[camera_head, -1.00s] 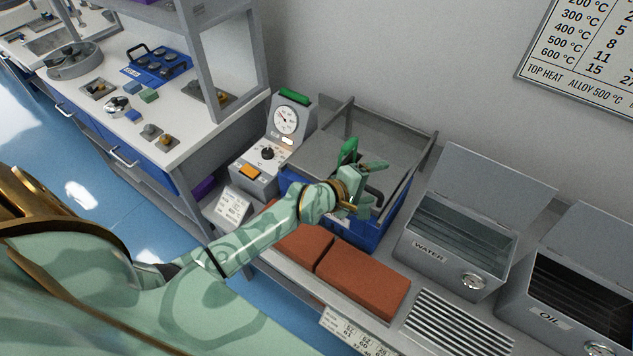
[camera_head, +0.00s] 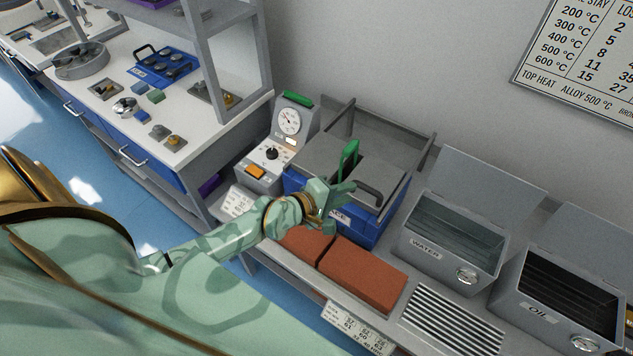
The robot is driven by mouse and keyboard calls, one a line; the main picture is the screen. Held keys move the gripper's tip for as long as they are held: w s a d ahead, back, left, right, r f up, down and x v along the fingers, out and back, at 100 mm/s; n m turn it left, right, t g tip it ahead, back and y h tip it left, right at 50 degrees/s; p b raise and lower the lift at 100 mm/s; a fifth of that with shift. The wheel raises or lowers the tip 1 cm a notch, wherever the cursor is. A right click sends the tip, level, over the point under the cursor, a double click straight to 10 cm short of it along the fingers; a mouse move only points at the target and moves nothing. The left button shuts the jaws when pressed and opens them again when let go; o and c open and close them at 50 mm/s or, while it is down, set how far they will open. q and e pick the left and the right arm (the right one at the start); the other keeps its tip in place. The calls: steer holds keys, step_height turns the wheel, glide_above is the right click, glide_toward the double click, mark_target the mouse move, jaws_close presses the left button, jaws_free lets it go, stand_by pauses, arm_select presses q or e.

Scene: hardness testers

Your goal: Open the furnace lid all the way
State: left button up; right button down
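The furnace (camera_head: 360,231) is a blue box with a grey lid (camera_head: 325,154) lying flat over its front part. A dark arched handle (camera_head: 368,191) stands on the lid. Behind the lid, a grey raised frame (camera_head: 385,133) with side rails shows its inner back wall. My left gripper (camera_head: 349,170) is at the front of the lid, just left of the handle. Its green-tipped fingers are spread and hold nothing that I can see. The gripper hides part of the lid's front edge and the furnace label. My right gripper is not in view.
A control box (camera_head: 268,155) with gauge and dial stands left of the furnace. Red-brown bricks (camera_head: 362,278) lie in front of it. Open water (camera_head: 450,240) and oil (camera_head: 560,300) tanks stand to the right, beyond a slotted grate (camera_head: 455,320).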

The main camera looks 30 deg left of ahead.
arm_select(q)
steer(key=f+p+v, duration=0.1)
steer(key=p+v, duration=0.1)
steer(key=v, duration=0.5)
steer(key=shift+s+a, duration=0.25)
steer(key=shift+f, duration=0.1)
